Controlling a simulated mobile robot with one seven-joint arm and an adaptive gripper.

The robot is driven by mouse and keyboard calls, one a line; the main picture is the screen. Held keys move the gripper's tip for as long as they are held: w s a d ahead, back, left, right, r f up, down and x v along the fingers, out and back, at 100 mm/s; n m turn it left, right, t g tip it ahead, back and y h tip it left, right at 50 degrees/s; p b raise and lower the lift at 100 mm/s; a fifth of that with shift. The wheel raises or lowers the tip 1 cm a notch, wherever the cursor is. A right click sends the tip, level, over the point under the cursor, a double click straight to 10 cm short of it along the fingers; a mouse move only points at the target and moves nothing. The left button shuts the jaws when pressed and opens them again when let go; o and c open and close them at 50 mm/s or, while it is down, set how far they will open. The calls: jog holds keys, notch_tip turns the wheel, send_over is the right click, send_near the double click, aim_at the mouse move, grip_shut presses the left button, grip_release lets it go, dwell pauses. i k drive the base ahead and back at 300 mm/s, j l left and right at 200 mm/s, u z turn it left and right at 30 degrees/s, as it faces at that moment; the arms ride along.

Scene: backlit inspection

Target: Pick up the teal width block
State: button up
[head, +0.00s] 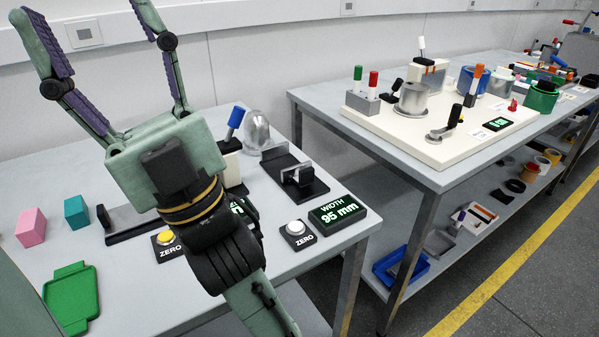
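The teal width block (76,211) stands on the near grey table, at the left in the head view. It is small and box-shaped, and nothing touches it. My gripper (82,10) is raised above the table, with its two fingers pointing up and spread wide apart. It is open and nothing shows between the fingers. In the picture the gripper's body is up and to the right of the teal block.
A pink block (31,228) stands left of the teal one. A green tray (72,297) lies in front. A black-based gauge (128,225) and a yellow ZERO button (166,240) are to the right. A second table (440,180) holds more equipment.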

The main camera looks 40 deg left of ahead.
aim_at(76, 212)
jog(key=l+u, duration=0.1)
jog(key=u, duration=0.35)
jog(key=l+u, duration=0.1)
jog(key=u, duration=0.35)
jog(key=k+u, duration=0.15)
jog(key=u, duration=0.3)
jog(key=i+l+u, duration=0.1)
jog(key=u, duration=0.8)
